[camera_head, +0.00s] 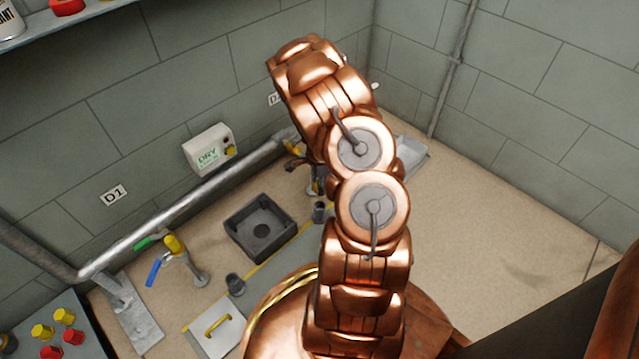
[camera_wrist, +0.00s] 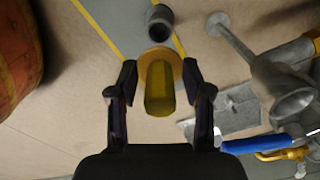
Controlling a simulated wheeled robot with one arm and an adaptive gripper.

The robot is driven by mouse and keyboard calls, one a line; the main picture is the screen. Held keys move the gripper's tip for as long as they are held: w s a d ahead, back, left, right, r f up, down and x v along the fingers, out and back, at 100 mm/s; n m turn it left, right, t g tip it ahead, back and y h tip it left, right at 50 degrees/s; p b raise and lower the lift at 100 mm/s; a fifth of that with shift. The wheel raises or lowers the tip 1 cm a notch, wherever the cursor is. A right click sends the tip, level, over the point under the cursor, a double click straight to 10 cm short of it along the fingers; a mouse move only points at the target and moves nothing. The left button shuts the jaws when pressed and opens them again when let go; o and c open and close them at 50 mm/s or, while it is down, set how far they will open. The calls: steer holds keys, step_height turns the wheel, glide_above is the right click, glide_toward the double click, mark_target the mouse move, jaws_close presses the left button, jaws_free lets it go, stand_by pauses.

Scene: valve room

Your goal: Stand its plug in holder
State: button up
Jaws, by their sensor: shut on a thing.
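In the wrist view my gripper (camera_wrist: 160,80) is shut on a yellow plug (camera_wrist: 160,92). Its fingers press the plug from both sides. The plug has a rounded yellow body and a wider tan disc at its far end. A grey round cup, the holder (camera_wrist: 159,20), stands on the floor just beyond the plug, apart from it. Its dark open mouth shows. In the head view my copper arm covers most of the gripper area. Two small dark cups show there, one at the lower left (camera_head: 235,285) and one beside the arm (camera_head: 320,212). I cannot tell which matches.
A pipe (camera_head: 185,205) runs along the wall. A blue lever (camera_wrist: 246,144) and grey fittings (camera_wrist: 285,95) lie right of my gripper. Floor at right is clear.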

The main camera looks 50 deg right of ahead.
steer(key=shift+f+b, duration=1.1)
steer(key=shift+f, duration=1.9)
steer(key=shift+a+f+p, duration=0.1)
steer(key=shift+f+p, duration=0.05)
steer(key=shift+p, duration=0.15)
steer(key=shift+f+b, duration=0.55)
steer(key=shift+f, duration=1.25)
stand_by(0.5)
steer(key=o, duration=1.3)
steer(key=o, duration=0.4)
steer(key=shift+r, duration=0.1)
